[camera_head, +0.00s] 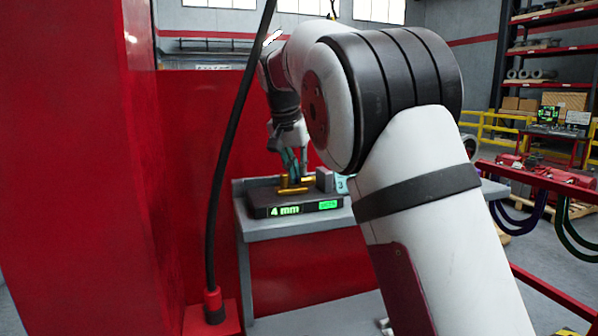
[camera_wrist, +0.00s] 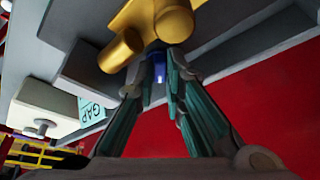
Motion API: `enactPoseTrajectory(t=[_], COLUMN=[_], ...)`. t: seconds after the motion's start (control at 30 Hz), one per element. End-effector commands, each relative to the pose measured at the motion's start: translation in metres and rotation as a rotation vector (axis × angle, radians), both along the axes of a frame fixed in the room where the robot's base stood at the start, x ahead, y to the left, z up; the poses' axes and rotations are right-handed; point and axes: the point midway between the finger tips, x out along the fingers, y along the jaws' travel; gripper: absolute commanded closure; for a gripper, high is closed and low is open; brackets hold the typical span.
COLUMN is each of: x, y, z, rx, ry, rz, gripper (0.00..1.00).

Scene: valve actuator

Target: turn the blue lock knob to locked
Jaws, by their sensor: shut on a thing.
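The blue lock knob (camera_wrist: 159,68) shows between my fingertips in the wrist view, just under a brass fitting (camera_wrist: 165,25). My gripper (camera_wrist: 160,80) is shut on the knob, with its green-padded fingers on either side of it. Much of the knob is hidden by the fingers, and its lock position cannot be told. In the head view my gripper (camera_head: 292,172) points down at the brass parts (camera_head: 293,188) on a dark box with a green "4 mm" display (camera_head: 285,211). The knob cannot be made out there.
The box stands on a grey table (camera_head: 262,234) against a red panel (camera_head: 200,120). A grey block (camera_head: 324,180) sits close on the right of the brass parts. A black cable (camera_head: 228,150) hangs at the left.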

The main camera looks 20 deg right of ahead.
Motion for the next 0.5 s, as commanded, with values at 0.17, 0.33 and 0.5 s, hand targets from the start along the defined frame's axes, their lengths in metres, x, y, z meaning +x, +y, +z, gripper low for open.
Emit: enactPoseTrajectory(t=[0.17, 0.33, 0.5], x=[0.0029, 0.0050, 0.0062], y=[0.0018, 0.0024, 0.0025], z=[-0.0018, -0.0023, -0.0027], rx=[-0.002, -0.002, -0.002], ry=[0.001, 0.000, 0.000], rz=[-0.167, -0.328, -0.475], gripper=[1.00, 1.00, 1.00])
